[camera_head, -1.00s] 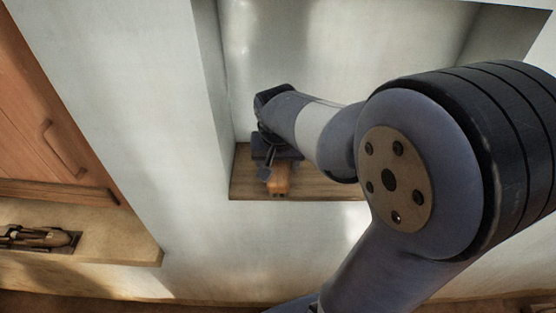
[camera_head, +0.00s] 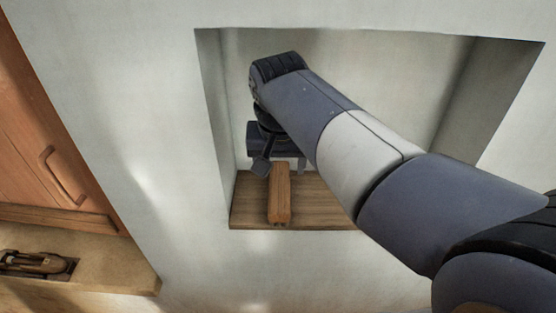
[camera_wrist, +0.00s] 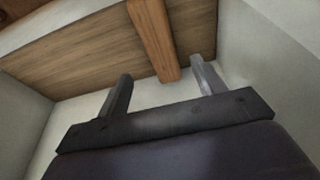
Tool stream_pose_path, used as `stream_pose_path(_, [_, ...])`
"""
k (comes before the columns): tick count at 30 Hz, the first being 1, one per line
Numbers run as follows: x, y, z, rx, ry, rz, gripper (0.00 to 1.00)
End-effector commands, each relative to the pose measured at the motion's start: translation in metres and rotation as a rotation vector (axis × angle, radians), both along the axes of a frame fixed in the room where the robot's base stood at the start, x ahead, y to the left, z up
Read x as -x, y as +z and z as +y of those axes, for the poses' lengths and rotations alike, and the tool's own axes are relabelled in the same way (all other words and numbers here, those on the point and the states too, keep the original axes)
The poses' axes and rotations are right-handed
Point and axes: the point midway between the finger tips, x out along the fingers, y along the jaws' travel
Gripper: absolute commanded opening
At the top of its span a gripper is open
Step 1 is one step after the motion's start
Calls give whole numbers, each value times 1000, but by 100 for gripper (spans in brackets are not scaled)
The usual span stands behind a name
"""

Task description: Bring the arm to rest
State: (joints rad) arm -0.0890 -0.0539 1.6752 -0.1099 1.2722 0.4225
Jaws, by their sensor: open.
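My gripper (camera_wrist: 160,80) is open in the wrist view, its two fingers apart and nothing shut between them. A wooden block (camera_wrist: 153,38) lies beyond the fingertips on the niche's wooden shelf. In the head view the same long brown block (camera_head: 280,194) lies on the shelf with its near end at the front edge. My gripper (camera_head: 278,165) is inside the niche near the block's far end, partly hidden by my wrist. Whether it touches the block there I cannot tell.
The niche's wooden shelf (camera_head: 325,208) is closed in by white walls (camera_head: 216,100). At the left are a wooden panel with a handle (camera_head: 60,172) and a ledge (camera_head: 135,277) holding a dark tray with a brown object (camera_head: 35,262). The shelf right of the block looks bare.

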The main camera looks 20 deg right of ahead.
Motion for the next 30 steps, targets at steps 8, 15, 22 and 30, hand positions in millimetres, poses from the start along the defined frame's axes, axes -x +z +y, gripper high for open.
stream_pose_path(8, [-1,-3,0,1,0,1,65])
stream_pose_path(15, [-8,-32,-3,1,-1,4,65])
stream_pose_path(22, [-20,-77,-7,1,-1,6,65])
stream_pose_path(30, [-31,-124,-10,0,1,0,65])
